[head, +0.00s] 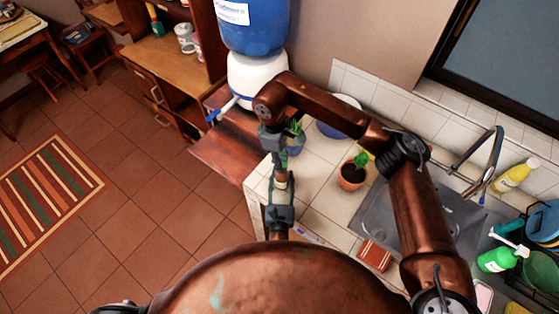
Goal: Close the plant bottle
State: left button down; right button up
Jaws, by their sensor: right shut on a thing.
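My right gripper (280,163) reaches down from the copper arm at the left edge of the counter. It is shut on a small tan thing (282,183) at its tips, perhaps part of the plant bottle. My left gripper (280,195) is just below it in the picture, close to the same thing. Its jaws are too small and crowded to read. The bottle's body and opening cannot be made out between the two grippers.
A blue pot with a plant (296,145) stands behind the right gripper. A terracotta pot (351,178) stands on the tiled counter (322,205). A sink (452,215), a yellow bottle (514,177) and a green soap bottle (497,260) are at right. A blue-and-white water dispenser (256,75) stands behind.

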jog(key=shift+w+d+r, duration=0.1)
jog(key=shift+w+d, duration=0.05)
jog(key=shift+w, duration=0.05)
jog(key=o, duration=0.7)
jog(key=shift+s, duration=0.1)
jog(key=shift+o, duration=0.2)
jog(key=shift+r, duration=2.2)
jog(key=shift+c, duration=0.4)
